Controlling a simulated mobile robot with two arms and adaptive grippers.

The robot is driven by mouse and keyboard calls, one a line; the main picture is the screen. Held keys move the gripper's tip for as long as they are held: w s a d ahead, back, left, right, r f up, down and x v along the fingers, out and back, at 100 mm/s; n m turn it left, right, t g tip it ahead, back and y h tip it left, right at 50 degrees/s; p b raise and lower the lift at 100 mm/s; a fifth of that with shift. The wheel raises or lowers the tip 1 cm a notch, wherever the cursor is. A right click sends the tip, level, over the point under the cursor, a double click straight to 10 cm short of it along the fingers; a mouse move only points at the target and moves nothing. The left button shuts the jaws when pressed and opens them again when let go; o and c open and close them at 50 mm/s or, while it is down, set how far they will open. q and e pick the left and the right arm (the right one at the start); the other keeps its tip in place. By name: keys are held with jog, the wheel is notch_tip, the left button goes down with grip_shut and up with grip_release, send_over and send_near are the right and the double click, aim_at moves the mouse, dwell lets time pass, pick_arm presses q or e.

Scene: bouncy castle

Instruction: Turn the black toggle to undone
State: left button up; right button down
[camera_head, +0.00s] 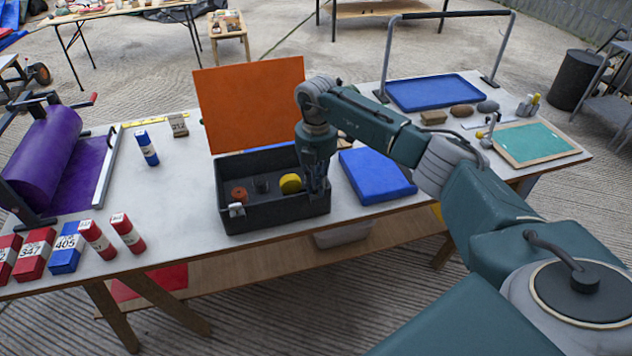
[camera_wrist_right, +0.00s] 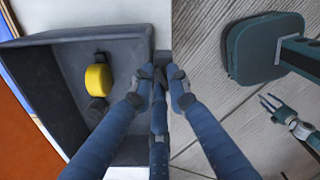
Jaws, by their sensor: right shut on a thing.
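The black box (camera_head: 275,218) stands on the table with its orange lid (camera_head: 250,100) raised. My right gripper (camera_head: 317,180) is at the box's front right, pointing down and covering that part of it. In the right wrist view my right gripper's fingers (camera_wrist_right: 161,78) straddle the box's front wall (camera_wrist_right: 160,45). They are shut on a dark part there; I cannot tell the black toggle from the wall. A silvery catch (camera_head: 237,210) shows at the front left. My left gripper (camera_wrist_right: 270,106) hangs empty, fingers apart, in the right wrist view.
A blue slab (camera_head: 376,177) lies just right. Red and blue blocks (camera_head: 67,248) stand at the table's left front. A purple roller (camera_head: 45,150) is far left.

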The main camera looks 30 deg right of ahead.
jog(key=m+p, duration=0.1)
jog(key=m, duration=0.4)
jog(key=shift+d+r+p, duration=0.15)
jog(key=shift+p, duration=0.25)
jog(key=shift+m, duration=0.3)
jog(key=c, duration=1.7)
grip_release()
jog(key=shift+r, duration=0.1)
notch_tip(320, 180, up, 12)
jog(key=shift+f, duration=0.15)
